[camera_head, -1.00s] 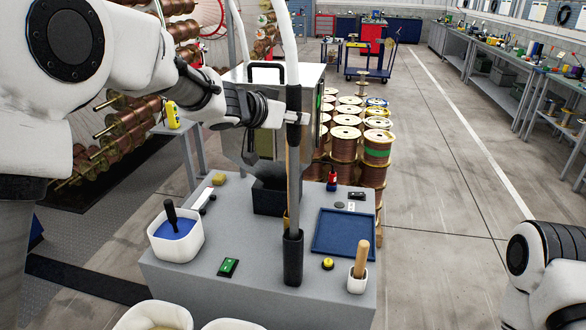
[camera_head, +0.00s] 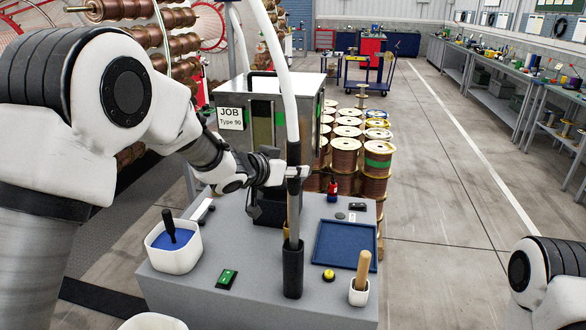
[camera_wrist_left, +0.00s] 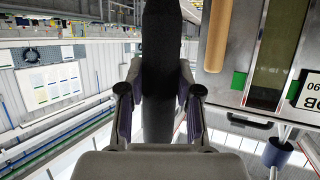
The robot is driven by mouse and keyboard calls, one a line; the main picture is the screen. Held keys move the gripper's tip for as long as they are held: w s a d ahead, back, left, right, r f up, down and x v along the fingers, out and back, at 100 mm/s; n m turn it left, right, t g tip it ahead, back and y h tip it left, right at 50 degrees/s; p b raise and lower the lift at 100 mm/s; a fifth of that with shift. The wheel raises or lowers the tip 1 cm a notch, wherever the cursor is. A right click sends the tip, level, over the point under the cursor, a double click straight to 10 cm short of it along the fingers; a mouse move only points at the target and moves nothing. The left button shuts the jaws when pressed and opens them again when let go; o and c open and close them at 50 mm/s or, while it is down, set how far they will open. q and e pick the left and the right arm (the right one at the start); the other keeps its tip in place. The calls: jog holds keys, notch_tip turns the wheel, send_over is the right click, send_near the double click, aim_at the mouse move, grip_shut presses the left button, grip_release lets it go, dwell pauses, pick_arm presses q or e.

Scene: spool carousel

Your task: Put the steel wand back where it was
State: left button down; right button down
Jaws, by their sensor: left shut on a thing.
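The steel wand (camera_head: 295,222) stands nearly upright over the front of the grey bench, with a black grip and a white hose (camera_head: 270,50) rising from its top. Its lower end runs into the mouth of a black upright holder tube (camera_head: 292,272); how deep it sits is hidden. My left gripper (camera_head: 294,174) is shut around the black grip. The left wrist view shows the dark grip (camera_wrist_left: 160,75) between both fingers. My right arm shows at the lower right, but its gripper is out of view.
On the grey bench (camera_head: 205,300) are a white tub (camera_head: 172,250) with blue contents, a green-topped box (camera_head: 227,279), a blue tray (camera_head: 345,244), a yellow button (camera_head: 328,275) and a wooden handle in a white cup (camera_head: 359,292). A steel cabinet (camera_head: 262,100) stands behind.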

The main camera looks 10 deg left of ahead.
pick_arm(q)
jog(key=c, duration=0.8)
grip_release()
jog(key=shift+s, duration=0.1)
jog(key=shift+r, duration=0.1)
